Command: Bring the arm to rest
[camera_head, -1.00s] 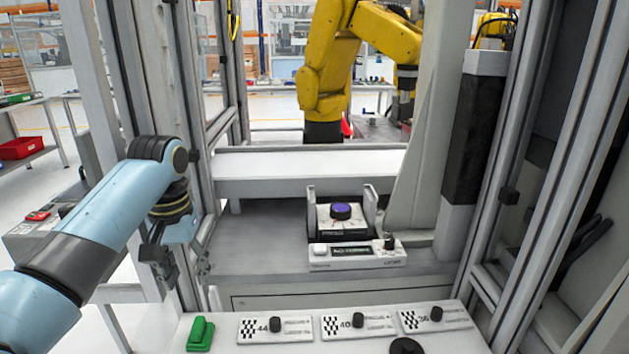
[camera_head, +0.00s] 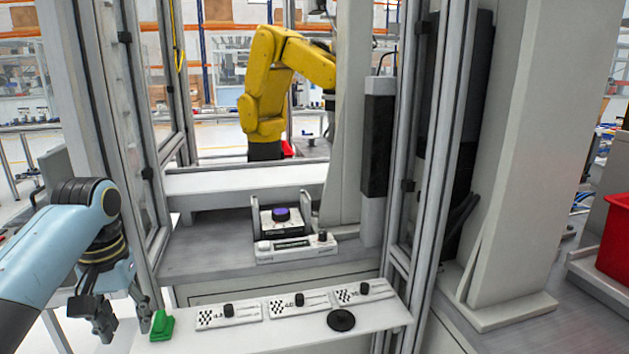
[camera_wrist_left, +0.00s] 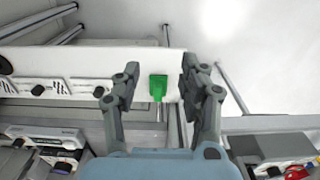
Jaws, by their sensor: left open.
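My left arm comes in from the left in the head view. Its gripper (camera_head: 122,318) is open and empty, pointing down at the left end of the white shelf (camera_head: 365,318). In the left wrist view the two fingers (camera_wrist_left: 158,88) stand wide apart. A green block (camera_head: 161,325) sits on the shelf's left end, just right of the gripper in the head view. It also shows between the fingers in the left wrist view (camera_wrist_left: 158,86), beyond them and apparently untouched. My right gripper is in neither view.
Several white plates with black knobs (camera_head: 228,312) lie along the shelf, with a black disc (camera_head: 341,320) in front. A device with a purple button (camera_head: 281,215) stands behind. Grey frame posts (camera_head: 400,140) rise close by. A yellow robot arm (camera_head: 262,95) and red bin (camera_head: 613,240) are farther off.

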